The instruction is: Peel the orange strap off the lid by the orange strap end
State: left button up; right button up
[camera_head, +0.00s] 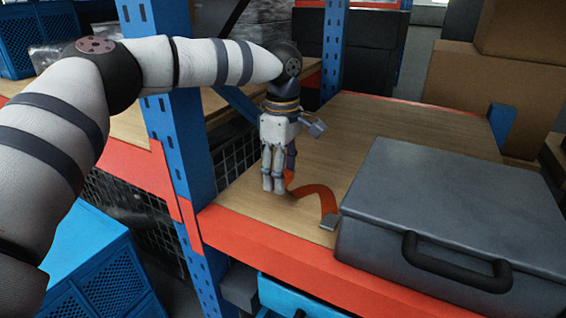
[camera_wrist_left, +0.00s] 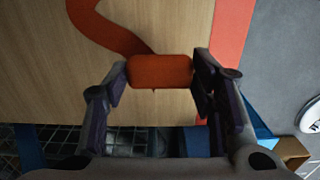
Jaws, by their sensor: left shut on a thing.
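My left gripper (camera_head: 273,188) points down over the wooden shelf, left of the grey case. It is shut on the orange strap end (camera_wrist_left: 160,71), a flat rounded tab between the fingertips in the left wrist view. I cannot tell whether the strap is fastened to the case. My right gripper is out of view.
A black handle (camera_head: 455,265) sticks out from the case front. A blue upright (camera_head: 175,150) stands left of the shelf, beside my arm. Orange beam (camera_head: 270,250) edges the front. Cardboard boxes (camera_head: 480,95) stand behind. The wooden board (camera_head: 390,125) is clear behind the case.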

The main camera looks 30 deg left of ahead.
aim_at(283, 206)
pick_arm(q)
jog(key=shift+f+b, duration=0.35)
jog(key=shift+f, duration=2.4)
pick_arm(e)
jog(key=shift+s+f, duration=0.45)
pick_arm(q)
jog(key=o, duration=1.1)
jog(key=shift+o, duration=0.6)
notch_tip(283, 206, up, 8)
jog(key=shift+f+p, duration=0.25)
jog(key=shift+p, duration=0.35)
jog(key=shift+r, duration=0.6)
pick_arm(e)
jog(key=shift+w+r, duration=0.8)
